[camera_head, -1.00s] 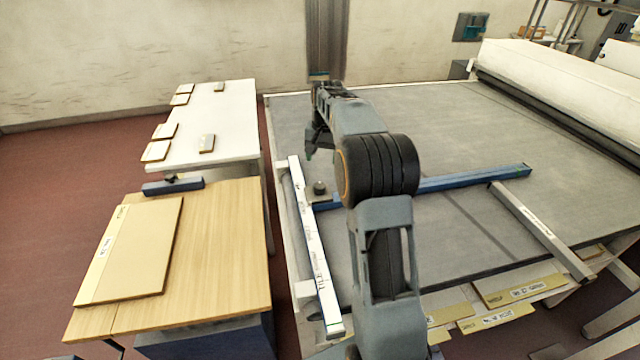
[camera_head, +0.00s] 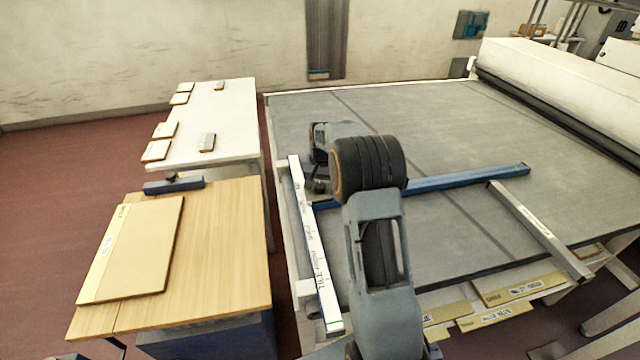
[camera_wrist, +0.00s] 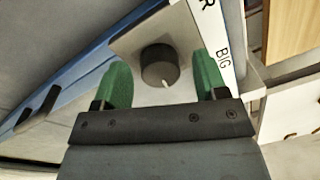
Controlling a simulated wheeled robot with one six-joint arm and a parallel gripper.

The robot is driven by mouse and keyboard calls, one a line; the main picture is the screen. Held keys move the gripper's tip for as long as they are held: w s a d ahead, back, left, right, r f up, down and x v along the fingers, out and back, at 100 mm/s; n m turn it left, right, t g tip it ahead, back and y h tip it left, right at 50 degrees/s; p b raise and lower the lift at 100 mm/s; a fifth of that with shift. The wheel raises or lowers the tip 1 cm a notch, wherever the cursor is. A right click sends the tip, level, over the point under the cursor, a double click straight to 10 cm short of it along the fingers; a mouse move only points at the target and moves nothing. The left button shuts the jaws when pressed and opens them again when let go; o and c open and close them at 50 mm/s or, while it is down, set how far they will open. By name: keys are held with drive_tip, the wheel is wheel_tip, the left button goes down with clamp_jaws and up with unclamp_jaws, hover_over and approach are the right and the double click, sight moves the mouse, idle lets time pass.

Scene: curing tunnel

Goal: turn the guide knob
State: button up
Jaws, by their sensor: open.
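The guide knob (camera_wrist: 159,66) is a dark round knob with a pale pointer mark, set on a light metal plate (camera_wrist: 182,38). In the wrist view it lies between and beyond the green fingertips of my gripper (camera_wrist: 161,78). The fingers are apart, with a gap on each side of the knob, and they do not appear to touch it. In the head view my gripper (camera_head: 319,180) is over the left end of the blue guide bar (camera_head: 450,180). There I cannot clearly tell the knob from the gripper.
A white lettered rail (camera_head: 312,245) runs along the table's left edge and shows in the wrist view (camera_wrist: 222,50). A grey bar (camera_head: 540,232) lies at right on the grey table (camera_head: 470,130). A wooden side table (camera_head: 225,240) holding a board (camera_head: 140,245) stands at left.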

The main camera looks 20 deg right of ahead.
drive_tip(key=c, duration=0.9)
drive_tip(key=shift+m, duration=0.3)
drive_tip(key=m, duration=0.4)
drive_tip(key=shift+a+m, duration=0.1)
drive_tip(key=shift+m, duration=0.3)
drive_tip(key=m, duration=0.5)
drive_tip(key=shift+w+r+b, duration=0.1)
drive_tip(key=shift+b, duration=0.25)
drive_tip(key=m, duration=0.5)
drive_tip(key=shift+w+m+h, duration=0.1)
drive_tip(key=shift+m+h, duration=0.2)
drive_tip(key=shift+m, duration=0.1)
drive_tip(key=shift+m+b, duration=0.35)
drive_tip(key=shift+m, duration=1.95)
